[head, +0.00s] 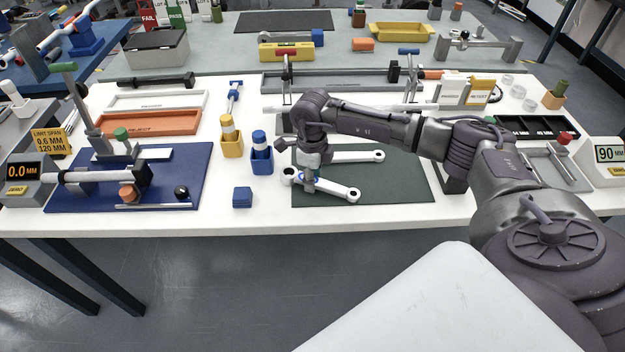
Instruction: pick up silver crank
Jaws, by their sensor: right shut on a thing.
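Two silver cranks, each a flat bar with a ringed hole at the ends, are over the dark green mat (410,190). The nearer silver crank (337,190) lies slanted, its left ring at the mat's left edge. The farther silver crank (357,157) lies behind it, its left end hidden by my right arm. My right gripper (309,184) points down and is shut on the nearer crank, left of its middle. I cannot tell whether that crank touches the mat or is slightly raised. My left gripper is not in view.
Left of the mat stand a blue holder (261,160), a yellow holder (231,143) and a blue block (242,197). A blue fixture board (190,165) fills the table's left. A long grey fixture (340,82) stands behind. The white table's front edge is clear.

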